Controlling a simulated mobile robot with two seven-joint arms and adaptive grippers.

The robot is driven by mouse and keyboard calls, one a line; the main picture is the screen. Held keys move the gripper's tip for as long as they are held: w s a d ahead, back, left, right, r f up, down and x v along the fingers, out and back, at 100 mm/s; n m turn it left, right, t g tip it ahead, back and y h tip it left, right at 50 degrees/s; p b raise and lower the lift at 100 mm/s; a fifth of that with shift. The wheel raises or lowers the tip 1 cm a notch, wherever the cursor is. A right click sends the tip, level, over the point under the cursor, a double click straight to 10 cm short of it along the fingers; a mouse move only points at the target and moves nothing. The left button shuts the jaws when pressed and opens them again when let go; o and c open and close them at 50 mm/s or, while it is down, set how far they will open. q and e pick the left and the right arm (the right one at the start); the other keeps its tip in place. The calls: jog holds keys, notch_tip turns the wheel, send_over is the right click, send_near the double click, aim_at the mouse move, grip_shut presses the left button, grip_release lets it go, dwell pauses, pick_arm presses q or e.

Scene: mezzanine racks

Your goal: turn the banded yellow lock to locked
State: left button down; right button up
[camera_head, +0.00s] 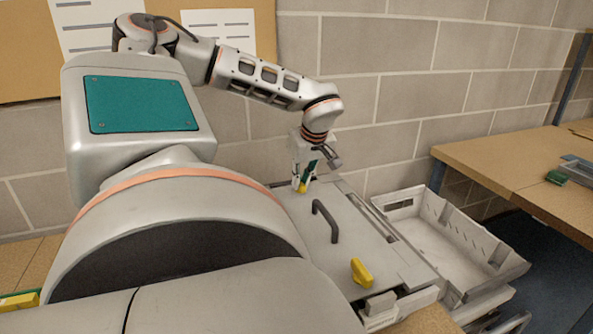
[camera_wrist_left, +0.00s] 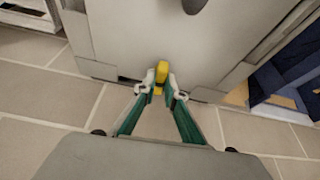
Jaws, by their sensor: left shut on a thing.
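The banded yellow lock (camera_wrist_left: 161,70) shows in the left wrist view at the edge of a grey panel, with a dark band near its lower end. My left gripper (camera_wrist_left: 161,80) is shut on it, one fingertip on each side. In the head view the left gripper (camera_head: 303,184) points down at the panel's far end, and only a bit of the lock's yellow shows beneath the fingers. The lock's long side runs nearly up and down in the wrist view. Its base and any marks are hidden. My right gripper is not in view.
The grey panel (camera_head: 351,235) carries a dark bar handle (camera_head: 326,221) and a second yellow lock (camera_head: 361,272) at its near end. A grey open crate (camera_head: 445,240) stands to the right, beside a wooden table (camera_head: 510,165). A block wall rises behind.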

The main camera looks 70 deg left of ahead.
pick_arm(q)
jog(key=shift+m, duration=0.5)
jog(key=c, duration=2.1)
grip_release()
jog(key=shift+d, duration=0.1)
jog(key=v, duration=1.2)
jog(key=shift+s, duration=0.15)
jog(key=shift+r, duration=0.1)
